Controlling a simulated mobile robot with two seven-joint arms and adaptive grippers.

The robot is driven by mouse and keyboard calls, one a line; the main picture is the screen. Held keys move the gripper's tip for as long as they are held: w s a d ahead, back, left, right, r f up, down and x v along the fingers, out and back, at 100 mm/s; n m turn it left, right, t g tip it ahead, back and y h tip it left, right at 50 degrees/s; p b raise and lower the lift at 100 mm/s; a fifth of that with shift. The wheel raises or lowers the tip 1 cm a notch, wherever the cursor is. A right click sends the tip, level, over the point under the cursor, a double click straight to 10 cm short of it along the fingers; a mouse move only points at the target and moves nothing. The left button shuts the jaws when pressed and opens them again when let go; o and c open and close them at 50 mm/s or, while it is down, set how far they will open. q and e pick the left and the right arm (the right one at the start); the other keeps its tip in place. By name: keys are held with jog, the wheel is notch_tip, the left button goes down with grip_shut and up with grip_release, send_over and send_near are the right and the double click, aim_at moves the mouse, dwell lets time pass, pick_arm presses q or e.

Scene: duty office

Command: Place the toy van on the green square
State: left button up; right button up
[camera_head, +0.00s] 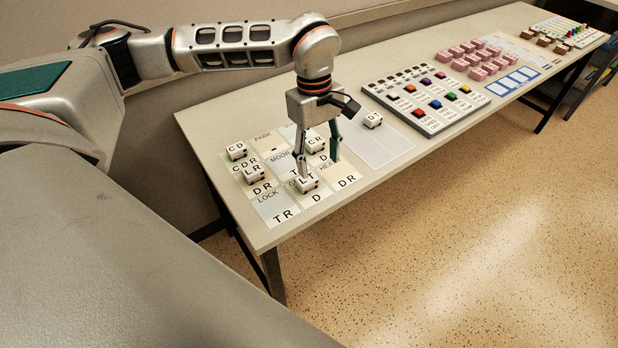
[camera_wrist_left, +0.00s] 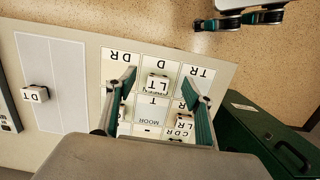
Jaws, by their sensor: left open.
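I cannot make out a toy van or a green square in either view. My left gripper (camera_head: 318,164) points down over the lettered cards at the near end of the table, with its fingers spread. A white block marked LT (camera_head: 306,182) lies below the fingertips. In the left wrist view the LT block (camera_wrist_left: 157,84) shows between the two open fingers, and I cannot tell whether either finger touches it.
Other white lettered blocks lie nearby: CD (camera_head: 236,151), LR (camera_head: 253,174), CR (camera_head: 315,144) and DT (camera_head: 372,120). Farther along the table (camera_head: 205,125) are a panel of coloured pieces (camera_head: 424,98) and several pink blocks (camera_head: 480,60). The floor in front is clear.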

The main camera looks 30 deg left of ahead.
pick_arm(q)
jog(key=s+d+f+n+g+h, duration=0.15)
jog(key=s+d+h, duration=0.3)
jog(key=d, duration=0.65)
jog(key=s+d+n+g+h, duration=0.15)
jog(key=s+d+h, duration=0.3)
jog(key=d, duration=0.75)
jog(key=s+d+r+n+t+h, duration=0.1)
jog(key=d+r+n+t+h, duration=0.1)
jog(key=d+r+n+h, duration=0.7)
jog(key=w+a+f+n+t, duration=0.1)
jog(key=w+a+n+t, duration=0.15)
jog(key=n+t, duration=0.45)
jog(key=w+a+f+n+t, duration=0.1)
jog(key=w+n+t, duration=0.35)
jog(key=n, duration=0.45)
jog(key=w+a+f+n+t+y, duration=0.2)
jog(key=a+f+n+t+y, duration=0.4)
jog(key=a+f+n+y, duration=0.65)
jog(key=s+a+f+n+g+y, duration=0.2)
jog(key=s+a+f+n, duration=0.2)
jog(key=f, duration=0.6)
jog(key=s+a+f+n+g+y, duration=0.2)
jog(key=s+a+f+n, duration=0.3)
jog(key=s+f+n, duration=0.4)
jog(key=shift+f+n+g, duration=0.35)
jog(key=shift+f+g, duration=0.2)
